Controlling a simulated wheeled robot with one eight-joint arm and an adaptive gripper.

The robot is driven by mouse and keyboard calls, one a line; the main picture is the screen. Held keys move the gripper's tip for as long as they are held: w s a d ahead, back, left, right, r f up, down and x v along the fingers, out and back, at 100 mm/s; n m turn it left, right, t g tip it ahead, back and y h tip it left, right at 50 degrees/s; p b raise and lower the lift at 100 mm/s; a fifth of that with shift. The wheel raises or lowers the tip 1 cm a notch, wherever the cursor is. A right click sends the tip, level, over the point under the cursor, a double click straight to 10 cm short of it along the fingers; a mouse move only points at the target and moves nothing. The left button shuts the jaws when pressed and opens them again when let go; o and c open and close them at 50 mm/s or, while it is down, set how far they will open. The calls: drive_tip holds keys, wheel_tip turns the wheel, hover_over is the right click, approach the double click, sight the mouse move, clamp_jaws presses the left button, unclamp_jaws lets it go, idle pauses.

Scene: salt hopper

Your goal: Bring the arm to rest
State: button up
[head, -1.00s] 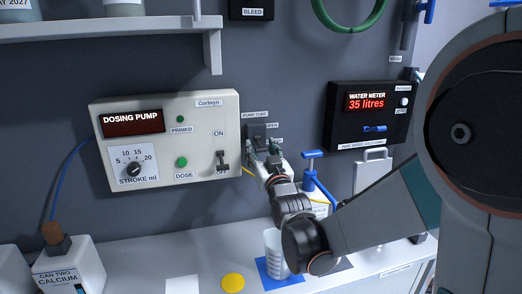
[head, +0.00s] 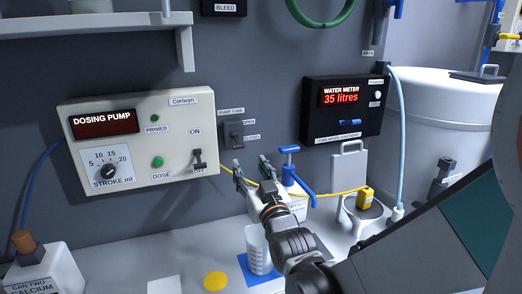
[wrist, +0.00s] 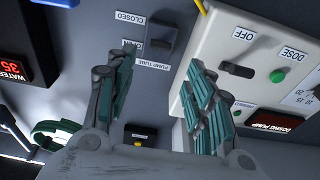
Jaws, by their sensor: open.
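My gripper (head: 251,167) is open and empty, its two fingers spread apart. In the head view it is just below the pump tube switch (head: 233,133), in front of the wall and above the bench. In the wrist view the open fingers (wrist: 162,85) point towards the same switch (wrist: 158,42), and no contact shows. The switch has OPEN and CLOSED labels; which way its lever stands is hard to tell. My arm reaches in from the lower right of the head view.
The dosing pump box (head: 150,188) is left of my gripper, and the water meter (head: 318,127) reads 35 litres at right. A blue-handled valve (head: 290,165) and yellow tube (head: 325,194) are close right of the fingers. A beaker (head: 257,251) stands below on a blue mat.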

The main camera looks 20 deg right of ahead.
drive_tip(key=shift+s, duration=0.25)
drive_tip(key=s+f+g, duration=0.5)
drive_tip(key=s+g, duration=0.1)
drive_tip(key=s, duration=0.5)
drive_tip(key=s+f+g, duration=0.5)
drive_tip(key=s+g, duration=0.1)
drive_tip(key=s, duration=0.5)
drive_tip(key=shift+f+g, duration=0.3)
drive_tip(key=shift+s, duration=0.1)
